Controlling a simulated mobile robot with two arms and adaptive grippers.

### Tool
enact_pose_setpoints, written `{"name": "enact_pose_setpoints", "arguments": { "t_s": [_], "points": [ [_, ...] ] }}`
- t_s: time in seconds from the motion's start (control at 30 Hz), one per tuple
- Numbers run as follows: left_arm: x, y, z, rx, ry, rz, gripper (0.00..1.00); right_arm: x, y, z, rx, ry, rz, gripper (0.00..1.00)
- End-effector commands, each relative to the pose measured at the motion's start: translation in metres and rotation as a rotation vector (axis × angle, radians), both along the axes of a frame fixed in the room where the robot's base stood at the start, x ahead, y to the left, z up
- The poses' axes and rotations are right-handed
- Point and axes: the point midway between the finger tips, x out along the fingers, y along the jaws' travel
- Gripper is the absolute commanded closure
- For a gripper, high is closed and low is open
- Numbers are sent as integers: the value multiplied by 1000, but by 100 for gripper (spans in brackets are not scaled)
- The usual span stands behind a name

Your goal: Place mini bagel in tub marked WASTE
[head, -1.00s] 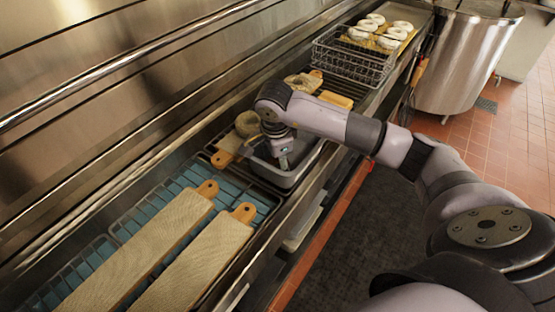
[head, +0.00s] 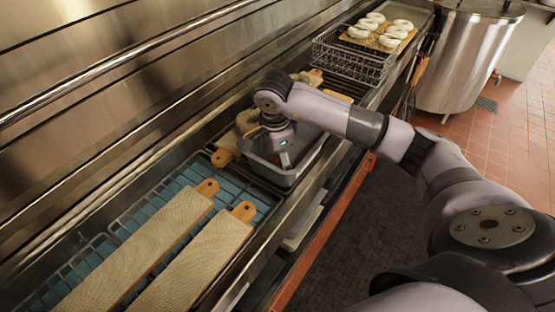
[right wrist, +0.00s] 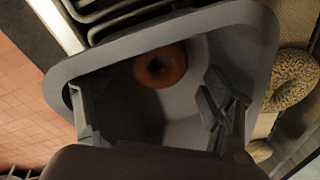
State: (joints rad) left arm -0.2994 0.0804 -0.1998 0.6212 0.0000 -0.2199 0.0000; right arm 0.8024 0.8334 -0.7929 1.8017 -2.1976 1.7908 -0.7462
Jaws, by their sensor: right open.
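A brown mini bagel (right wrist: 160,66) lies inside a grey tub, seen in the right wrist view between my open fingers and apart from them. The grey tub (right wrist: 130,42) stands on the counter rail and also shows in the head view (head: 286,178); I cannot read any marking on it. My right gripper (right wrist: 155,110) is open and empty, pointing down into the tub. In the head view the right gripper (head: 285,158) is over the tub, and the bagel is hidden there. My left gripper is not in view.
A seeded bagel (right wrist: 293,78) lies on a board beside the tub. Two long cloth-covered boards (head: 150,245) lie on the near rack. A wire basket (head: 352,62) stands farther along, with several pale bagels (head: 388,30) behind it. A steel kettle (head: 462,60) stands at upper right.

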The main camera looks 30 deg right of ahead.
Motion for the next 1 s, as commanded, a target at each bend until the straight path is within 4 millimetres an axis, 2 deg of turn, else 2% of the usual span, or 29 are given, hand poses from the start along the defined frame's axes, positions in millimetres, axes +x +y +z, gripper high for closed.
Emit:
{"name": "enact_pose_setpoints", "arguments": {
  "t_s": [0.2,0.4,0.6,1.0],
  "points": [
    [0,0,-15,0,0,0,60,-5,5,47,-1,-8,2,24],
    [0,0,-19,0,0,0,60,-10,9,85,-3,-4,1,24],
    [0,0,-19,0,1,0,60,-13,12,99,-1,-1,2,24],
    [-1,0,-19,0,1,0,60,-13,12,101,-1,1,1,24]
  ]
}}
